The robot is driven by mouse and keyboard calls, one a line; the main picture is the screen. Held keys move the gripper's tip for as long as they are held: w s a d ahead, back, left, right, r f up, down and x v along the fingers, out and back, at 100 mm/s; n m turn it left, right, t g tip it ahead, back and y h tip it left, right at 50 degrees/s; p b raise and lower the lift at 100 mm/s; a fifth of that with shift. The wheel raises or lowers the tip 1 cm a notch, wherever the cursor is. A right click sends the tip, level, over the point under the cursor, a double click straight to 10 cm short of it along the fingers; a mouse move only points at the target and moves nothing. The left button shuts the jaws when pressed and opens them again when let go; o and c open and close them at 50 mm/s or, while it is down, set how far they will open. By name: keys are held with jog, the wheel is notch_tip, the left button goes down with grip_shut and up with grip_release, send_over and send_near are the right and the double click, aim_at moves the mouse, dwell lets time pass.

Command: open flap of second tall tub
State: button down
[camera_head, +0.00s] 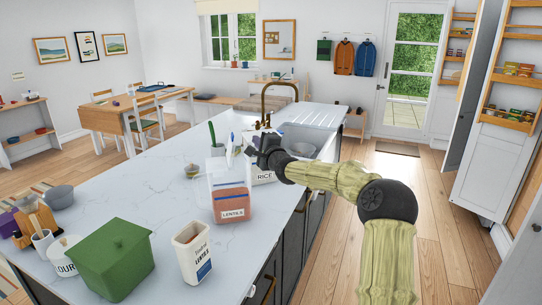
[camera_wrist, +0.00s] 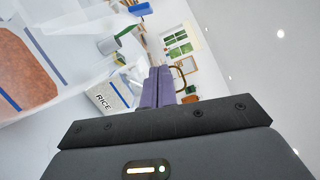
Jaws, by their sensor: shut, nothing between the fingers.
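A clear tall tub labelled LENTILS (camera_head: 230,198), with reddish contents, stands on the counter; it also fills the left of the wrist view (camera_wrist: 28,72). A second tall tub labelled RICE (camera_head: 264,178) stands just behind it, partly hidden by my gripper and arm. In the wrist view the RICE tub (camera_wrist: 106,98) shows left of my fingers, close to them in the picture. I cannot tell clearly whether its flap is raised. My gripper (camera_head: 262,152) is at the height of the tub tops, its fingers (camera_wrist: 158,88) shut and empty. Whether they touch the RICE tub is unclear.
A grey pot with a green handle (camera_head: 215,145) stands behind the tubs. A white carton (camera_head: 192,253), a green bin (camera_head: 112,257) and a flour jar (camera_head: 66,257) stand nearer. The sink and tap (camera_head: 268,103) are beyond. The counter's middle left is mostly clear.

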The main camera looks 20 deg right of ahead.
jog(key=a+b+v, duration=0.1)
jog(key=b+v, duration=0.1)
jog(key=v, duration=0.5)
jog(key=shift+s, duration=0.6)
jog(key=shift+f, duration=0.1)
jog(key=s+a+f+n+g+h+p, duration=0.1)
jog(key=s+a+f+n+g+p, duration=0.3)
jog(key=s+a+f+n+g, duration=0.7)
jog(key=s+d+f+n+g+h+p, duration=0.1)
jog(key=s+d+f+n, duration=0.1)
jog(key=s, duration=0.7)
jog(key=s+d+f+n+g+h+p, duration=0.1)
jog(key=s+f+n+g, duration=0.1)
jog(key=s, duration=0.8)
jog(key=s+d+f+n+g+p, duration=0.1)
jog(key=s+d+f+n, duration=0.1)
jog(key=s, duration=0.7)
jog(key=shift+s+d+n+g+h, duration=0.3)
jog(key=shift+s+n+h, duration=0.1)
jog(key=shift+n, duration=0.1)
